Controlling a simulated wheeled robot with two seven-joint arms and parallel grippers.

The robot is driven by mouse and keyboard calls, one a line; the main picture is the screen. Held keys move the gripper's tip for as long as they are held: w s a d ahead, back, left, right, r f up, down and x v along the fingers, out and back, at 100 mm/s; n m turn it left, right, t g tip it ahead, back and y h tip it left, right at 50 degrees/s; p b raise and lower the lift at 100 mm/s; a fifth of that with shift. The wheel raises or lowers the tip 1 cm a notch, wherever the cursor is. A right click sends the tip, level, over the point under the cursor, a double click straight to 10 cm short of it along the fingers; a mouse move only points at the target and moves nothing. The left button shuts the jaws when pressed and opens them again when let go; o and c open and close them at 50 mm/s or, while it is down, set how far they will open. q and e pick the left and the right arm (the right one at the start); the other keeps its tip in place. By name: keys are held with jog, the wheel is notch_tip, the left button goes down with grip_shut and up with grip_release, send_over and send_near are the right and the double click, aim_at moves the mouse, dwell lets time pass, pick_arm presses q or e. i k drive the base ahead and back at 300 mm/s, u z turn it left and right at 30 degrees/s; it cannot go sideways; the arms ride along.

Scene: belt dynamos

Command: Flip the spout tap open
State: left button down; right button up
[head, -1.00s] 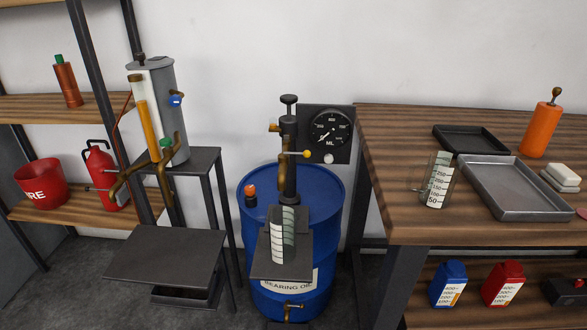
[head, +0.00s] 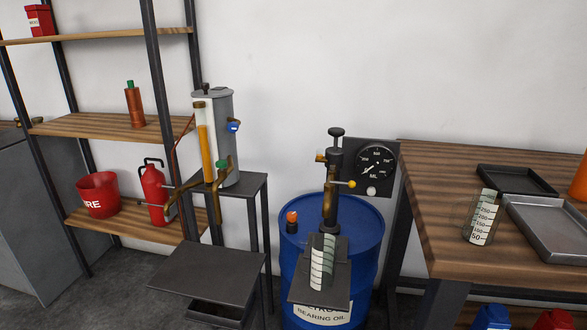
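A blue oil drum (head: 357,265) stands at the centre with a black hand pump (head: 334,165) on top. A thin brass lever with a yellow ball end (head: 351,184) sticks out to the right from the pump. A graduated measuring vessel (head: 322,264) stands on a dark plate (head: 340,288) in front of the drum. A grey cylinder (head: 226,115) with an amber sight tube has brass piping, a green knob (head: 222,164) and a blue knob (head: 234,127). I cannot tell which fitting is the spout tap, or whether it is open. Neither gripper shows.
A round gauge (head: 376,162) is mounted behind the pump. A wooden bench (head: 430,185) at right holds another graduated vessel (head: 482,217) and trays (head: 550,228). A low dark platform (head: 207,270) stands front left. Shelves at left hold a red bucket (head: 98,196) and an extinguisher (head: 153,190).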

aim_at(351, 185)
jog(key=u, duration=0.2)
jog(key=i, duration=0.65)
jog(key=z, duration=1.15)
